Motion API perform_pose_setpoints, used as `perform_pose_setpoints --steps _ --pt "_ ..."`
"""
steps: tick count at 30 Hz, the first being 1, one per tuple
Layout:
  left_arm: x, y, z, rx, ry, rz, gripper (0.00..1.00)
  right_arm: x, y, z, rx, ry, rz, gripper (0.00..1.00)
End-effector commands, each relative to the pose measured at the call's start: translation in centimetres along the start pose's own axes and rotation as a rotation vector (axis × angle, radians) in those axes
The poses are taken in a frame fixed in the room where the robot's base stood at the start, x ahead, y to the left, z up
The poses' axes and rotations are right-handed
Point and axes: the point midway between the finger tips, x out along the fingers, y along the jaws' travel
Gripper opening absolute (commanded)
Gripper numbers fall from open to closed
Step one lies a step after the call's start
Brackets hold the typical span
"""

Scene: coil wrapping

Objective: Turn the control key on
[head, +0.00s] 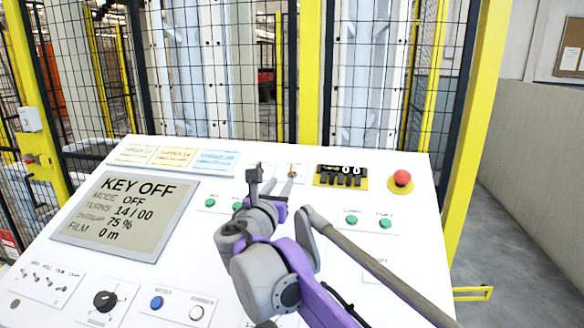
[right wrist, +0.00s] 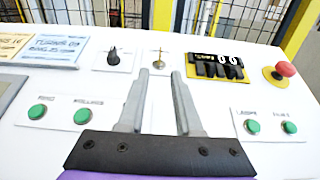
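The control key (right wrist: 159,58) is a small brass key standing in a switch on a white plate near the top of the sloped panel. It also shows in the head view (head: 292,171), just above the gripper. My right gripper (right wrist: 160,76) is open and empty. In the right wrist view its two grey fingers point toward the key, one to each side, with the tips appearing just short of it. In the head view my right gripper (head: 272,184) hangs over the panel's upper middle. The display (head: 125,217) reads KEY OFF and MODE OFF. My left gripper is not in view.
A black selector knob (right wrist: 113,57) sits left of the key. A black counter on a yellow plate (head: 341,177) and a red emergency button (head: 401,179) are to the right. Green buttons (right wrist: 38,111) flank the fingers. A mesh fence with yellow posts (head: 309,70) stands behind.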

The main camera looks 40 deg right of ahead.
Motion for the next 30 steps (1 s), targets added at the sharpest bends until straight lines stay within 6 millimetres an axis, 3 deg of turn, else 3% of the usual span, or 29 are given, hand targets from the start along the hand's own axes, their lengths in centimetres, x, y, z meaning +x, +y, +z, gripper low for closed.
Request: perform_pose_setpoints --steps 15,21,29,30 --pt "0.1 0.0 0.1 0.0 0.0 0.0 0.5 8.8 -0.1 0.0 -0.001 -0.001 -0.003 0.34" --pt "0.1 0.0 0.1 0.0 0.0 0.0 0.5 10.1 0.0 0.0 0.0 0.0 -0.001 0.34" --pt "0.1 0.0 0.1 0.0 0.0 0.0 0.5 10.1 0.0 0.0 0.0 0.0 0.0 0.34" --pt "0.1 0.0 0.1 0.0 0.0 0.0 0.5 10.1 0.0 0.0 0.0 0.0 0.0 0.28"
